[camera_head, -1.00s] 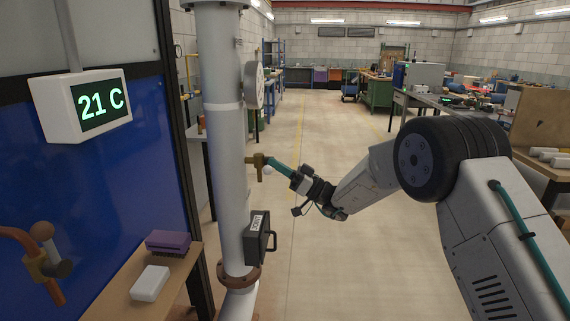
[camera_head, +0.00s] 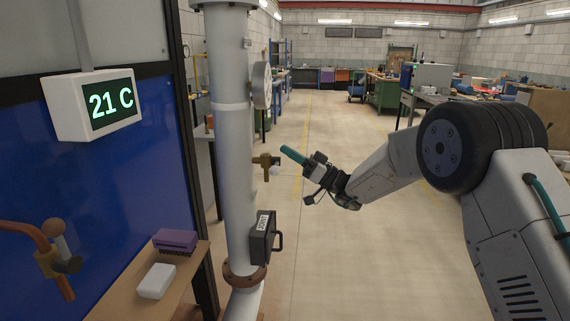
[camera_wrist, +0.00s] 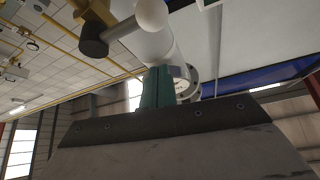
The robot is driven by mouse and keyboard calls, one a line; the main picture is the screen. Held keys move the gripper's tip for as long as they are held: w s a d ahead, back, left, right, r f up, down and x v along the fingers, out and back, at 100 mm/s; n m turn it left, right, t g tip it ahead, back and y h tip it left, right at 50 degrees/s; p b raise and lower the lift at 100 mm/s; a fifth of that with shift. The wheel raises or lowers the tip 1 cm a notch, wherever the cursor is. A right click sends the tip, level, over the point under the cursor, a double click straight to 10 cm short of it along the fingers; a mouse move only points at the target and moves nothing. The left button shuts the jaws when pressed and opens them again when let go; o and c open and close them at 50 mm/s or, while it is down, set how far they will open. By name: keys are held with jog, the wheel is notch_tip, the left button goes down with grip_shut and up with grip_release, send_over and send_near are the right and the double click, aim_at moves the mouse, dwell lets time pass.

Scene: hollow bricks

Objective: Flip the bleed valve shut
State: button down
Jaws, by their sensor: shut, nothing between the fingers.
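A small brass valve (camera_head: 262,161) sticks out to the right from the upright white pipe (camera_head: 236,135). Its pale ball-ended lever (camera_head: 275,170) shows small beside it. In the wrist view the brass body (camera_wrist: 93,12), a dark round end and the lever's white ball (camera_wrist: 152,14) show at the top; the lever runs sideways from the body. My gripper (camera_head: 284,149) has teal fingers, shut and empty. The fingertips are just right of and slightly above the valve, apart from it in the head view. In the wrist view the fingers (camera_wrist: 157,88) lie below the ball.
A round gauge (camera_head: 262,85) and a dark box (camera_head: 263,238) are on the pipe above and below the valve. Another valve on copper pipe (camera_head: 50,262) is at far left, near a bench (camera_head: 125,303) with a purple brush (camera_head: 175,240). The floor right of the pipe is clear.

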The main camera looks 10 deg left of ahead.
jog(key=w+v, duration=0.1)
jog(key=v, duration=0.8)
jog(key=shift+f, duration=0.45)
jog(key=shift+w, duration=0.1)
